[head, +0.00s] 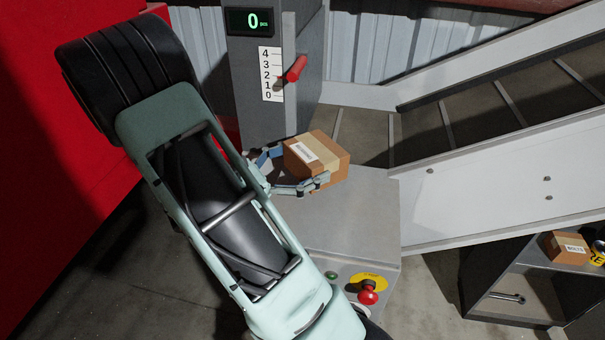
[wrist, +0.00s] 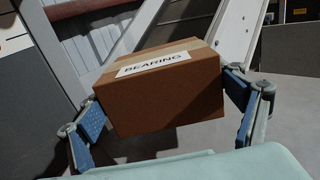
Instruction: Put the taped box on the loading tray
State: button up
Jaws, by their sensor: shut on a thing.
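The taped box (head: 318,158) is brown cardboard with a lighter tape strip and a white label. It also shows in the wrist view (wrist: 168,92), where the label reads BEARING. My gripper (head: 303,165) is shut on it, with a blue finger pad on each side, and it also shows in the wrist view (wrist: 163,102). In the head view the box appears over the back of the grey machine top (head: 345,210). I cannot tell whether it touches that surface. The flat brown lower bed of the conveyor (head: 362,132) lies behind it; I cannot tell which surface is the loading tray.
A grey post with a 0 display (head: 252,21), a number scale and a red lever (head: 296,69) stands behind. A red stop button (head: 368,297) is at the machine's front. Another labelled box (head: 567,247) sits on a dark cabinet at right. The conveyor's white side wall (head: 500,185) slopes up rightward.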

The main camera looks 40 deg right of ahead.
aim_at(295, 176)
jog(key=shift+w+a+f, duration=0.1)
jog(key=shift+w+f, duration=0.3)
jog(key=shift+f, duration=1.5)
jog(key=shift+f+b, duration=0.15)
jog(key=shift+b, duration=0.15)
jog(key=o, duration=1.7)
jog(key=shift+o, duration=0.2)
jog(key=shift+a, duration=0.35)
jog(key=a, duration=1.1)
jog(key=shift+w+a, duration=0.15)
jog(key=shift+w, duration=0.3)
